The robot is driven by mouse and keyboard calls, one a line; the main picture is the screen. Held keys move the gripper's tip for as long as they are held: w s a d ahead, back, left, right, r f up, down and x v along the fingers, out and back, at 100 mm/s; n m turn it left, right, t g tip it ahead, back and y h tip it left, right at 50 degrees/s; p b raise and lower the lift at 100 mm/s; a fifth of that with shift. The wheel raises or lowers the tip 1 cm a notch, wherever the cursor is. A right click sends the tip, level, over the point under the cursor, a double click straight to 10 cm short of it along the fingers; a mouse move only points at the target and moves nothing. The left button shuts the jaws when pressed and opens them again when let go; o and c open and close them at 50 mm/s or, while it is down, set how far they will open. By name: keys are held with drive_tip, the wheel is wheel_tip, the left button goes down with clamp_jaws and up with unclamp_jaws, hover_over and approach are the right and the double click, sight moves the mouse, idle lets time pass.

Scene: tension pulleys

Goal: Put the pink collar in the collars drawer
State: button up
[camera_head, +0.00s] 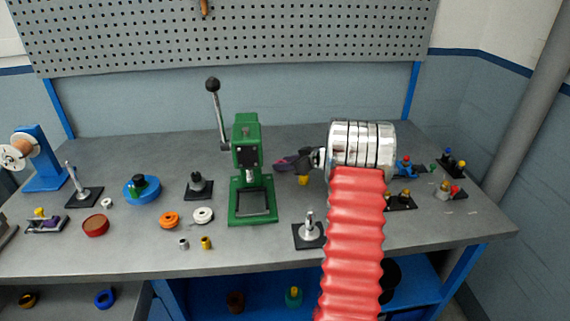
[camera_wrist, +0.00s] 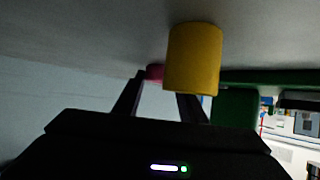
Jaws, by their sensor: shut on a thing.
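The collar is small and partly hidden behind a yellow cylinder (camera_wrist: 193,58). In the head view a yellow piece (camera_head: 303,181) is just below the gripper. No drawer is labelled legibly. An open grey compartment at the lower left holds a gold ring (camera_head: 28,299) and a blue ring (camera_head: 105,298).
The green press (camera_head: 250,170) with its tall lever stands left of my gripper. A small post on a black base (camera_head: 309,232) is in front. Orange and white wheels (camera_head: 203,215) and small bushings lie left of the press. Several small fixtures crowd the right end.

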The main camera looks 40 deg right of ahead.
drive_tip(key=o, duration=1.1)
drive_tip(key=shift+f, duration=0.1)
drive_tip(key=shift+o, duration=0.2)
drive_tip(key=v, duration=1.2)
drive_tip(key=shift+o, duration=0.5)
